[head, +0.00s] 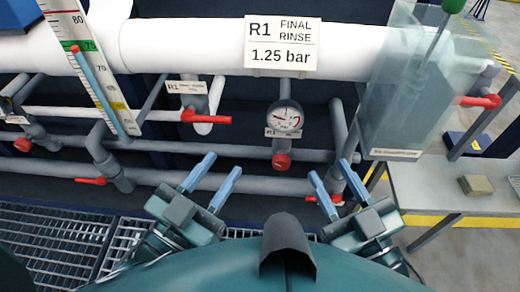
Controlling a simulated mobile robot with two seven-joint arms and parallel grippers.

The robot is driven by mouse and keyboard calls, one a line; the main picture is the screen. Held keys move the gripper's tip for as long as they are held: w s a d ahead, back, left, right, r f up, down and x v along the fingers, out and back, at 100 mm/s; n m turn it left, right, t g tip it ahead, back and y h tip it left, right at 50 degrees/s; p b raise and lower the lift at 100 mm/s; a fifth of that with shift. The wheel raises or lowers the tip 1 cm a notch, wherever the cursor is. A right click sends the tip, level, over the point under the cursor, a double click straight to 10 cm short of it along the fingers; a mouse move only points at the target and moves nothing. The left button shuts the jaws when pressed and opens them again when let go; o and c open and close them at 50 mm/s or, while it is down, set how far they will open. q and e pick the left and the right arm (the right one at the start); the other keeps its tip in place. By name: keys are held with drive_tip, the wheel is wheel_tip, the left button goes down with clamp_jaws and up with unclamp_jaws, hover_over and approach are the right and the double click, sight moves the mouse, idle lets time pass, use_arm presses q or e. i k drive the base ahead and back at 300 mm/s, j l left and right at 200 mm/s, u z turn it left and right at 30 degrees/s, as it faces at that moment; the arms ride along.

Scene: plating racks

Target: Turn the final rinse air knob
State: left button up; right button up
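A white sign (282,44) reads "R1 FINAL RINSE 1.25 bar" on the thick white pipe. Below it is a round pressure gauge (286,115) with a small label under its dial. A red knob (281,161) sits directly below the gauge on a grey vertical fitting. My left gripper (223,163) is open and empty, to the left of the knob and a little lower. My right gripper (329,168) is open and empty, to the right of the knob. Neither gripper touches the knob.
Other red handles (90,181) sit along the grey pipes. A thermometer scale (88,65) hangs left. A translucent panel (412,90) and grey table (450,190) are right.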

sight(281, 161)
drive_tip(key=j+z, duration=0.55)
drive_tip(key=j, duration=0.15)
drive_tip(key=z, duration=1.1)
